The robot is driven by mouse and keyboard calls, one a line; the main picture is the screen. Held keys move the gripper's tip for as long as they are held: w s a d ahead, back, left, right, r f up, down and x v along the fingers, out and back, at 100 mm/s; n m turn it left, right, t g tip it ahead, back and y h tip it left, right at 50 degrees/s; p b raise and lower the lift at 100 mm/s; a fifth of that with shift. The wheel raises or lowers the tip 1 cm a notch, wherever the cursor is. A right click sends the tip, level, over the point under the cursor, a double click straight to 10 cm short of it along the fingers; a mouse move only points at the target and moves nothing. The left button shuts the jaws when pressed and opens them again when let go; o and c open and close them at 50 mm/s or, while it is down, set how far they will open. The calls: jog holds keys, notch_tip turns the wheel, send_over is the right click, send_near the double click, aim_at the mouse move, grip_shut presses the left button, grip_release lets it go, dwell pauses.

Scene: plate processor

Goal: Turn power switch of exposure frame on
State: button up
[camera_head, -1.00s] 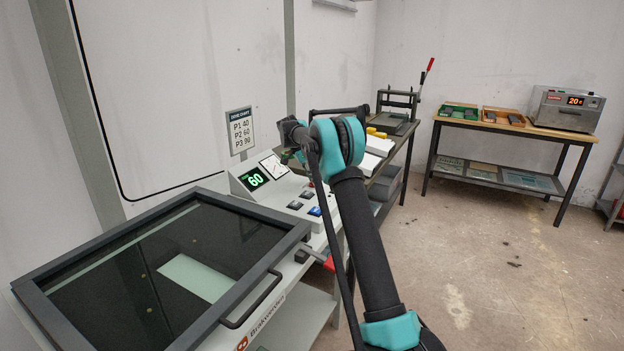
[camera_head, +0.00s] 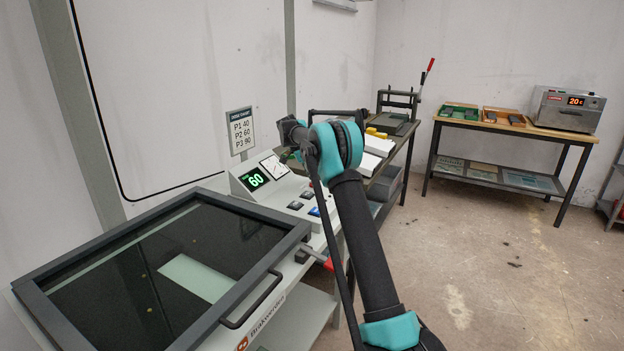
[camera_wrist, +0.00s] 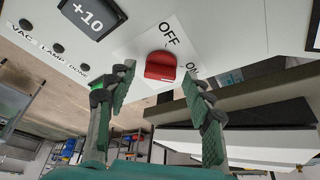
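The exposure frame (camera_head: 113,240) stands at the left, its dark glass lid lying flat, with a control console behind it. The console's green display (camera_head: 254,179) shows 60. In the wrist view the red power switch (camera_wrist: 160,66) sits on a white plate marked OFF and ON. I cannot tell for certain which mark it is turned to. My gripper (camera_wrist: 158,74) is open, one finger on each side of the switch in the picture; no contact is clear. In the head view my arm hides the switch and most of the gripper.
A +10 button (camera_wrist: 92,15) and small VAC, LAMP and DONE lights lie beside the switch plate. A bench with a lever press (camera_head: 398,122) stands behind my arm. A wooden table (camera_head: 470,122) with trays and an oven (camera_head: 566,109) is at the back right. The floor at right is clear.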

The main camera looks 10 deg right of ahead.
jog(key=v, duration=1.2)
jog(key=shift+s, duration=0.1)
